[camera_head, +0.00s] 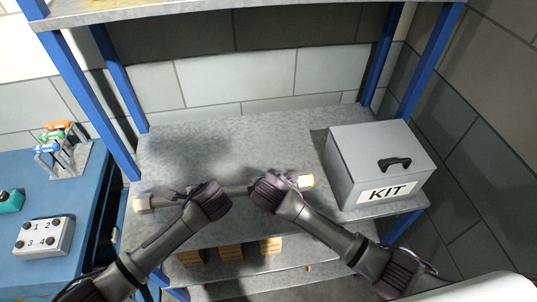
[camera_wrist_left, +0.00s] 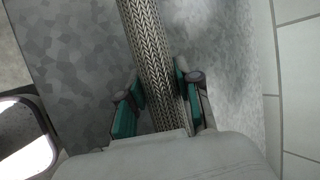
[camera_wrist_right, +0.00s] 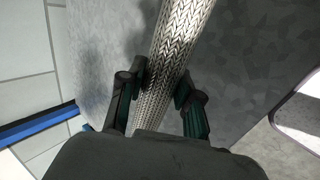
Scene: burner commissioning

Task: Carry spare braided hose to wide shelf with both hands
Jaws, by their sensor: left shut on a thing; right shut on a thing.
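The silver braid passes between the fingers in the left wrist view (camera_wrist_left: 158,60) and the right wrist view (camera_wrist_right: 175,50). I cannot tell whether the hose touches the shelf surface.
A grey KIT box (camera_head: 380,160) stands on the shelf's right side. Blue posts (camera_head: 115,105) frame the shelf, and another board (camera_head: 240,12) is above. Small brown boxes (camera_head: 230,252) sit below. A blue table (camera_head: 75,205) with a switch box (camera_head: 44,237) is at left. The shelf behind the hose is clear.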

